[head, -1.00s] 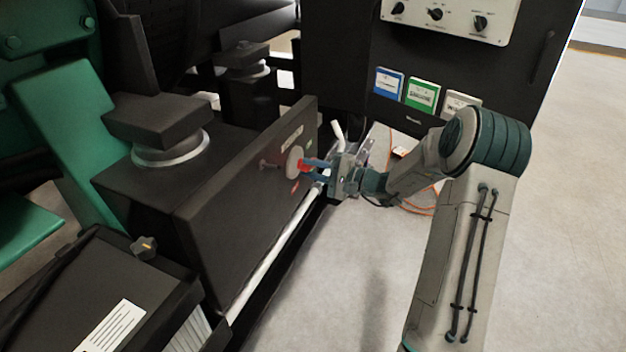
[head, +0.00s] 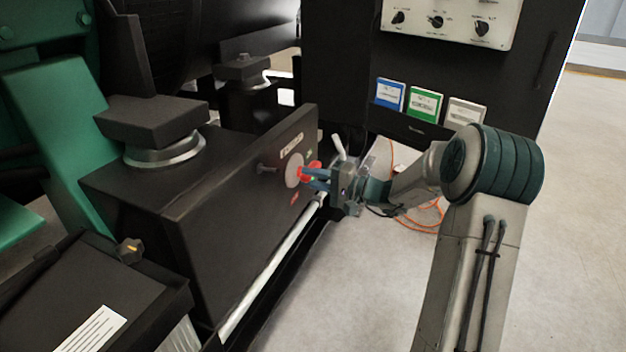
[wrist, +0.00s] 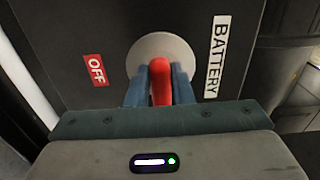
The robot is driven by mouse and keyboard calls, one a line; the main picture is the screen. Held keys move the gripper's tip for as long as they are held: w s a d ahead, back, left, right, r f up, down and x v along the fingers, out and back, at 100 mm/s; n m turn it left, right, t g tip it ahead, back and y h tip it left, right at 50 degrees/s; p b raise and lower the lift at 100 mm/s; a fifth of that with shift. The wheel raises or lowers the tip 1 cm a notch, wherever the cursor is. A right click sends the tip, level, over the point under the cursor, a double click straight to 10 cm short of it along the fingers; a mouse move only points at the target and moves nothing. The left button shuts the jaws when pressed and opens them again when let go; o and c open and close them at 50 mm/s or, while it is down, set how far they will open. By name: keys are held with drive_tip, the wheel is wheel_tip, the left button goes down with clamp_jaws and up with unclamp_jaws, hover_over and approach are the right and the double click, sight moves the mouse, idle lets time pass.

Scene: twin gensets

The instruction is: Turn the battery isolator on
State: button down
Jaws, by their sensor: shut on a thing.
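The battery isolator is a red handle (wrist: 161,80) on a round pale disc (wrist: 150,47), set in a black panel. In the wrist view my gripper (wrist: 160,85) has its two blue fingers either side of the red handle, shut on it. A red OFF label (wrist: 95,70) and a white BATTERY label (wrist: 217,56) flank the disc. In the head view the disc (head: 293,170) sits on the dark panel's right part, and my gripper (head: 316,176) reaches it from the right. The fingers hide part of the handle and disc.
A white pipe (head: 270,275) runs along the panel's foot. A black cabinet (head: 345,75) with blue, green and white plates stands behind. An orange cable (head: 425,220) lies on the open floor.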

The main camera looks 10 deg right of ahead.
drive_tip(key=c, duration=1.3)
unclamp_jaws()
drive_tip(key=p+v, duration=0.3)
drive_tip(key=v, duration=1.1)
drive_tip(key=shift+p, duration=0.3)
drive_tip(key=shift+r, duration=0.1)
